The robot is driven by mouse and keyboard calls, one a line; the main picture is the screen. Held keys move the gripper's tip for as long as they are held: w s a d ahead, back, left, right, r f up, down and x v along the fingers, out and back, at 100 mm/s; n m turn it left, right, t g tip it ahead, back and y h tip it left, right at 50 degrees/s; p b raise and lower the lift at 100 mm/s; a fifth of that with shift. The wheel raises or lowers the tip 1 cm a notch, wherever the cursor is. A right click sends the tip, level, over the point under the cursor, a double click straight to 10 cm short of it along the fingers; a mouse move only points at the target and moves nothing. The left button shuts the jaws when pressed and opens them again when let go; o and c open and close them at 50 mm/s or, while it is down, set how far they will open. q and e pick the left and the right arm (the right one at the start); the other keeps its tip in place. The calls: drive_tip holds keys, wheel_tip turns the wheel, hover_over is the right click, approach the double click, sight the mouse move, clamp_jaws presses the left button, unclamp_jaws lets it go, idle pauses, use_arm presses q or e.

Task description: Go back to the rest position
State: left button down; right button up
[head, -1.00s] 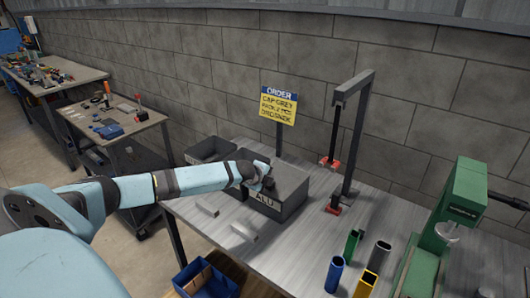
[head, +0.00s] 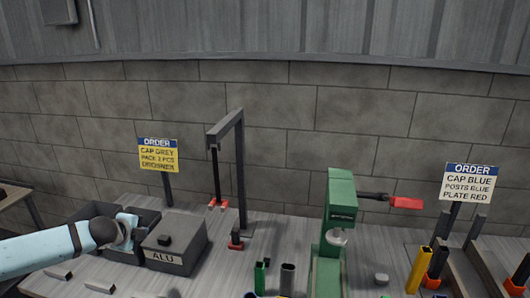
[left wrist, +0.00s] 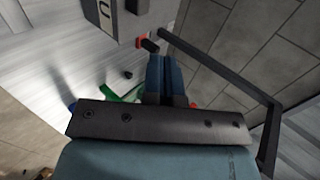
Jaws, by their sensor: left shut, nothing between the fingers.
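My left gripper (head: 130,228) is at the left in the head view, beside the grey ALU box (head: 178,252) and in front of or over an open dark bin (head: 122,253). I cannot tell whether it touches either. In the left wrist view its blue fingers (left wrist: 164,78) are together, with nothing between them. My right gripper shows in no view.
A dark gantry frame (head: 241,165) with a hanging black rod (head: 215,175) stands right of the box. A green press (head: 340,210) is at the centre right. Green (head: 260,276) and grey (head: 287,279) tubes stand in front. Order signs (head: 158,155) stand behind.

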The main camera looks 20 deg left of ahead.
use_arm(q)
drive_tip(key=s+d+f+n+h, duration=0.2)
drive_tip(key=s+d+f, duration=0.4)
drive_tip(key=d, duration=0.5)
drive_tip(key=s+d+f+n+h, duration=0.2)
drive_tip(key=s+d+f, duration=0.2)
drive_tip(key=d+f, duration=0.55)
drive_tip(key=s+d+f+n+p, duration=0.1)
drive_tip(key=s+d+f+n, duration=0.2)
drive_tip(key=s+d+n, duration=0.6)
drive_tip(key=s+d, duration=0.6)
drive_tip(key=s, duration=0.1)
drive_tip(key=shift+s+d+f+n+t, duration=0.15)
drive_tip(key=shift+d+f+n+t, duration=0.05)
drive_tip(key=shift+d+n+t, duration=0.2)
